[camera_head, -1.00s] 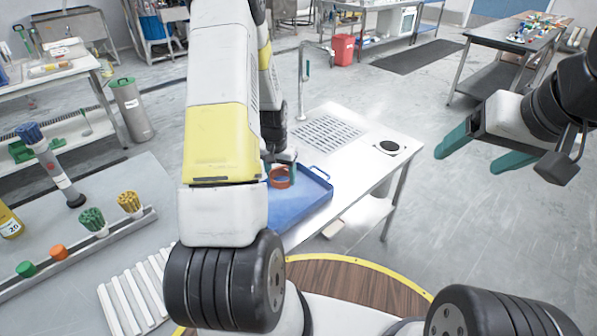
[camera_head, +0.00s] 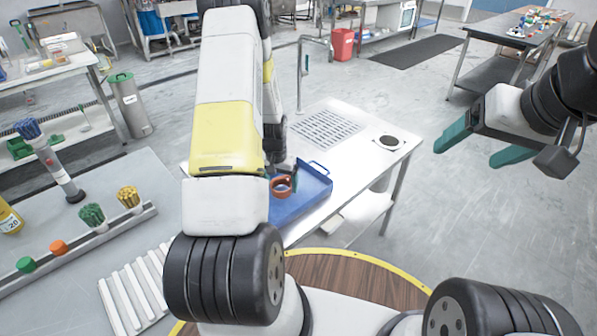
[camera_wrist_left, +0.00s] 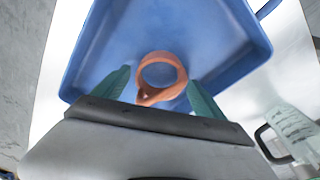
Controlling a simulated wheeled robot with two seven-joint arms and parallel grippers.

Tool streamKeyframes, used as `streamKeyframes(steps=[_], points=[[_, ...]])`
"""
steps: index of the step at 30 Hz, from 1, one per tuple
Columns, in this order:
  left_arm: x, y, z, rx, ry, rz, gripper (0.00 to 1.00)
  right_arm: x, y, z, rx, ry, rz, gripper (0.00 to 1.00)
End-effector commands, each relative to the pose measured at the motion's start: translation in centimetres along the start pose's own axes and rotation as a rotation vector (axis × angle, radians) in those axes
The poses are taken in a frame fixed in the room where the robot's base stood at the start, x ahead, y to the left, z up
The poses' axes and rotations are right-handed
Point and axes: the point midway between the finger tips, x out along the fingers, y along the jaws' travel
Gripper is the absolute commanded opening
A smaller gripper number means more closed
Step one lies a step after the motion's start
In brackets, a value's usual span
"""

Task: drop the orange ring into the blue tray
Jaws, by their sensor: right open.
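The orange ring (camera_head: 282,188) is over or in the blue tray (camera_head: 308,204), left of the tray's middle. In the left wrist view the ring (camera_wrist_left: 147,93) is between my left gripper's (camera_wrist_left: 159,77) two teal fingers, with a small gap on each side. The fingers look spread apart and not closed on it. Blue tray floor (camera_wrist_left: 205,45) is behind the ring; I cannot tell whether the ring touches it. My left arm partly hides the tray and this gripper in the head view. My right gripper (camera_head: 482,148) is open and empty, off to the right.
The tray stands on a white table (camera_head: 350,165) with a grating (camera_head: 327,130) and a black round fixture (camera_head: 389,143). A grey bench (camera_head: 110,215) at left holds brushes and caps. Open floor is right of the white table.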

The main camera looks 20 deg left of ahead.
Motion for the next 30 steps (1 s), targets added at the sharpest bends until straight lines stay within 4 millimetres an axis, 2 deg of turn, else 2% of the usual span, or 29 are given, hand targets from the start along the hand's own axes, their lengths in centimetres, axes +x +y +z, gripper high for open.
streamKeyframes(steps=[11,24,30], points=[[-0.4,0.0,-0.1,0.0,0.001,0.0,0.88,0.0,0.0,0.0,0.0,0.0,0.0,0.79],[-6.9,0.0,-0.1,0.0,0.002,0.0,0.88,0.0,0.0,0.0,0.0,0.0,0.0,0.79],[-7.8,0.0,0.0,0.0,-0.001,0.0,0.88,0.0,0.0,0.0,0.0,0.0,0.0,0.79]])
